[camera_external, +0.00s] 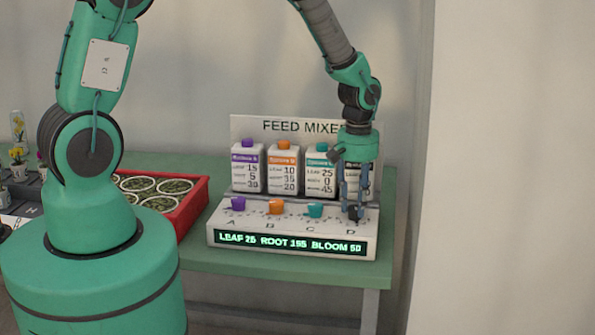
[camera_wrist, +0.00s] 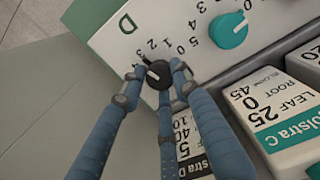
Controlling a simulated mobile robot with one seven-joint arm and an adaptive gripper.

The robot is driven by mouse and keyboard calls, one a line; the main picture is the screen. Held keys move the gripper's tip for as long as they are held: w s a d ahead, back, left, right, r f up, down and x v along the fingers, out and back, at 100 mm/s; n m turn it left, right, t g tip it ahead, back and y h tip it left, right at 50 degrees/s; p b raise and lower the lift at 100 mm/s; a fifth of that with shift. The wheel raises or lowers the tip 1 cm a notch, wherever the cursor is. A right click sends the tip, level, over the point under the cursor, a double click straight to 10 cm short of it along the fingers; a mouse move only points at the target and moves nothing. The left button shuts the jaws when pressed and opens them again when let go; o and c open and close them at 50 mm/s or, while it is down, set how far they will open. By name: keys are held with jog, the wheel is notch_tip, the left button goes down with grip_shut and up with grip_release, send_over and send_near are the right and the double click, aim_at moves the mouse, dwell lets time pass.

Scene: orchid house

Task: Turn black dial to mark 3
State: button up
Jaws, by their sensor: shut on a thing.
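The black dial (camera_external: 355,214) is the rightmost knob on the white feed mixer panel (camera_external: 285,225), above the letter D. In the wrist view the black dial (camera_wrist: 158,75) sits between my fingertips, with numerals printed around it. A small light mark on it faces the upper left, roughly towards the 3; the exact alignment is hard to tell. My gripper (camera_external: 355,207) points down from above and is shut on the black dial; in the wrist view my gripper (camera_wrist: 156,79) has fingers on both sides of it. The fingers hide part of the scale.
Purple (camera_external: 238,203), orange (camera_external: 276,207) and teal (camera_external: 315,210) dials stand left of it. Several bottles (camera_external: 284,168) stand close behind. The display (camera_external: 290,243) reads LEAF 25 ROOT 195 BLOOM 50. A red tray (camera_external: 190,211) of pots lies left on the green table (camera_external: 300,271).

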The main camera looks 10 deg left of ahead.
aim_at(355, 207)
jog(key=o, duration=1.2)
jog(key=shift+r, duration=0.1)
notch_tip(355, 207, up, 12)
jog(key=shift+f, duration=0.1)
dwell(0.4)
